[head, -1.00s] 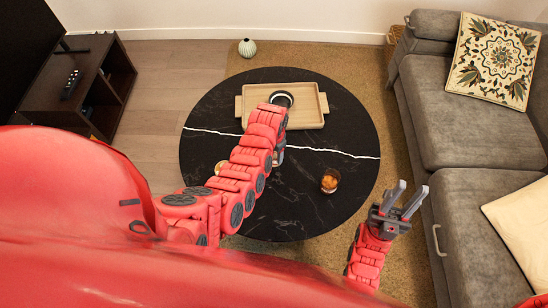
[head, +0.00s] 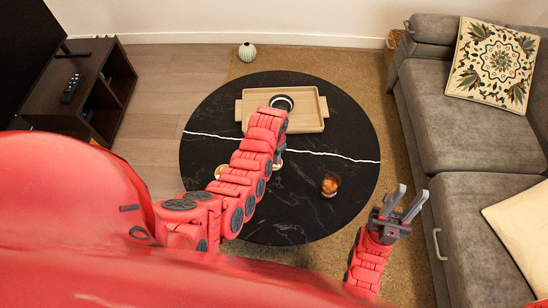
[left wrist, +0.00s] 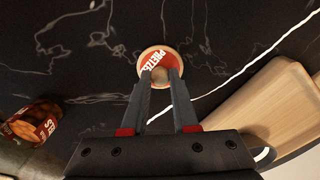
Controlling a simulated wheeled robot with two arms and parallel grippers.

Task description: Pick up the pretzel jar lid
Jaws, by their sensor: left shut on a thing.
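The pretzel jar lid (left wrist: 157,65) is a round disc with a tan rim and a red top with white letters. My left gripper (left wrist: 160,73) is shut on it, with a finger at each side of its near edge. I cannot tell whether the lid touches the black table. My right gripper (head: 412,196) is open and empty, right of the table.
The round black marble table (head: 300,222) has a white vein. A wooden tray (head: 308,118) lies on its far part, partly behind my arm. A grey sofa (head: 470,140) stands at the right and a dark cabinet (head: 110,70) at the left. The table's front is clear.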

